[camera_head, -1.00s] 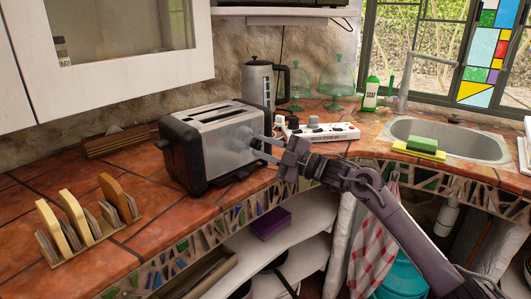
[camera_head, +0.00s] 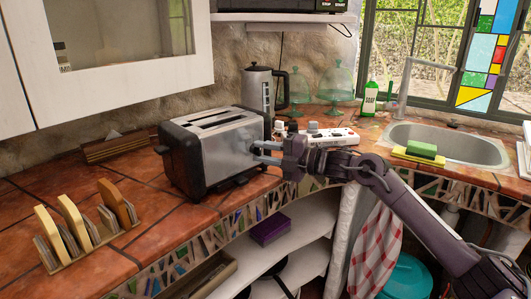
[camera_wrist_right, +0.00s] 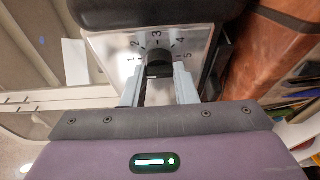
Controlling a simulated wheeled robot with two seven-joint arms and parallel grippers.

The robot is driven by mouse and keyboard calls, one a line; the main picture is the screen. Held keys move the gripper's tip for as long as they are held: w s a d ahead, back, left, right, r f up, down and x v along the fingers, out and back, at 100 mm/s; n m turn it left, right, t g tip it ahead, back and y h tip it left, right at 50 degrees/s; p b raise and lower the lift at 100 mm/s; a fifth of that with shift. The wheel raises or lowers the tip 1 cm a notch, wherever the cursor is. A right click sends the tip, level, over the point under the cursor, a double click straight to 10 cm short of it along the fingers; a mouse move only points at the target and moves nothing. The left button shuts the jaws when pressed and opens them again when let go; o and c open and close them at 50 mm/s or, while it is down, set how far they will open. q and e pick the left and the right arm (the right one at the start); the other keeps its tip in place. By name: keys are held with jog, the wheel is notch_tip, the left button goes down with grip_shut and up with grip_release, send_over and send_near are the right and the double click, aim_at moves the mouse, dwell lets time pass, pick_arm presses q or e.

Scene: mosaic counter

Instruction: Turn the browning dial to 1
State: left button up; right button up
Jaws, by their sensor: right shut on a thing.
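The silver and black toaster (camera_head: 225,155) stands on the tiled counter. The wrist view shows its end panel (camera_wrist_right: 118,42) with the numbers 1 to 5 in an arc around the black browning dial (camera_wrist_right: 157,56). My right gripper (camera_head: 256,151) reaches the toaster's right end. In the wrist view its two fingers (camera_wrist_right: 157,82) are on either side of the dial, shut on it. The dial's lower part is between the fingers, and I cannot tell which number it points to. My left gripper is not in view.
A white power strip (camera_head: 330,136) lies behind my right gripper. A kettle (camera_head: 260,90) stands behind the toaster. A rack with toast slices (camera_head: 75,222) is at the left front. The sink (camera_head: 448,143) is to the right. The counter's front edge runs below my right arm.

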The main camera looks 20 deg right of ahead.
jog(key=o, duration=1)
jog(key=shift+s+d+f, duration=0.1)
jog(key=shift+s+d, duration=0.1)
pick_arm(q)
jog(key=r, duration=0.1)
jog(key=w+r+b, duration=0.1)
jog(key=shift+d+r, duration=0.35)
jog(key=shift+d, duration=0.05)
pick_arm(e)
jog(key=v, duration=0.7)
jog(key=shift+s, duration=0.1)
